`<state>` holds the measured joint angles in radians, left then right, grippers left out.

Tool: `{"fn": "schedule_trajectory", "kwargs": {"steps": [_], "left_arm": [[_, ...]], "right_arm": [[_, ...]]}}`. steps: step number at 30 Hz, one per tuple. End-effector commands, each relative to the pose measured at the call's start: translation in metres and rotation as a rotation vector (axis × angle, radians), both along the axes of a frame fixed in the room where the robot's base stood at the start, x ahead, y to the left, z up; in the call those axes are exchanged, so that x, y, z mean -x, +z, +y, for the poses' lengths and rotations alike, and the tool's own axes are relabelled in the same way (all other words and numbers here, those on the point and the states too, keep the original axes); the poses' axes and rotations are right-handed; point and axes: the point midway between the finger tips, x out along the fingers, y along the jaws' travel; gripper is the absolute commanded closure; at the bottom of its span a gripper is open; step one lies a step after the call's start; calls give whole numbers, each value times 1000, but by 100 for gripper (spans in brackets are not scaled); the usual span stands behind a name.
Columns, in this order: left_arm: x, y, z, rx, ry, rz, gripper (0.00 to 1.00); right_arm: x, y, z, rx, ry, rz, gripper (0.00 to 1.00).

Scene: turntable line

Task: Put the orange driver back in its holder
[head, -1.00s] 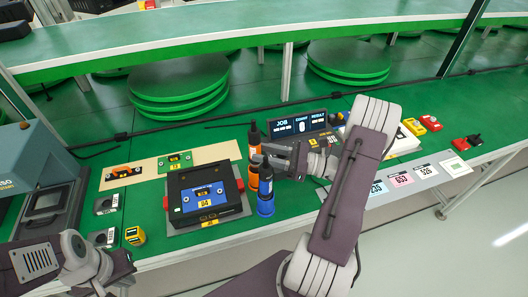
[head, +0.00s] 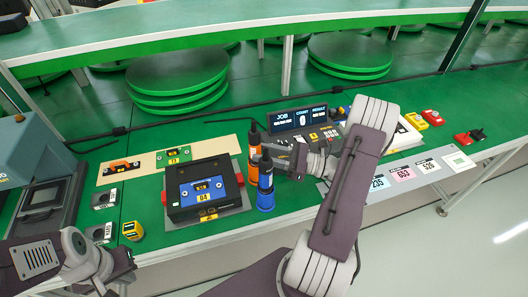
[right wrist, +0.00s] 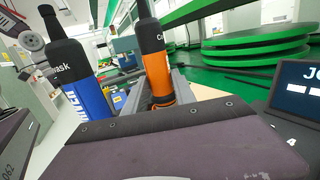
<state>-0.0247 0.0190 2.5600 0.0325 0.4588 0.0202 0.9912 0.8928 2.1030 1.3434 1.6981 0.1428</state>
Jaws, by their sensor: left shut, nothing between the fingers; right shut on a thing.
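The orange driver (head: 254,139), with a black upper part, stands roughly upright just right of the black fixture box. My right gripper (head: 270,154) is shut on it; in the right wrist view the orange driver (right wrist: 156,68) sits between the fingers. A blue driver (head: 265,182) stands upright in front of it and covers its lower part; it also shows left of it in the right wrist view (right wrist: 90,98). I cannot make out the orange driver's holder or whether its lower end sits in it. My left gripper (head: 125,265) is shut and empty at the lower left.
The fixture box (head: 215,211) holds a blue part. A display (head: 298,119) and keypad stand behind and right of my right gripper. Small blocks and a yellow tape measure (head: 133,231) lie at left. Number cards (head: 403,177) line the front right edge.

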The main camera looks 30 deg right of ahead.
Motion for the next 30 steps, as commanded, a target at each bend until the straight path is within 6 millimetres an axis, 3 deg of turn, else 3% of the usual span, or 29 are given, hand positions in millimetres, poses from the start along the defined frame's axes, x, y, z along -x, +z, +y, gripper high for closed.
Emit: {"fn": "schedule_trajectory", "kwargs": {"steps": [2, 3, 5, 15, 24, 30], "left_arm": [[0, -2, 0, 0, 0, 0, 100], [0, -1, 0, 0, 0, 0, 100], [0, -1, 0, 0, 0, 0, 100], [0, -1, 0, 0, 0, 0, 100], [0, 1, 0, 0, 0, 0, 100], [0, 1, 0, 0, 0, 0, 100]], "right_arm": [[0, -3, 0, -1, 0, -1, 100], [0, -1, 0, -1, 0, -1, 57], [0, -1, 0, -1, 0, -1, 43], [2, -3, -3, 1, -2, 1, 43], [43, -8, -48, 0, -6, -1, 43], [60, -10, -65, 0, -1, -1, 43]]}}
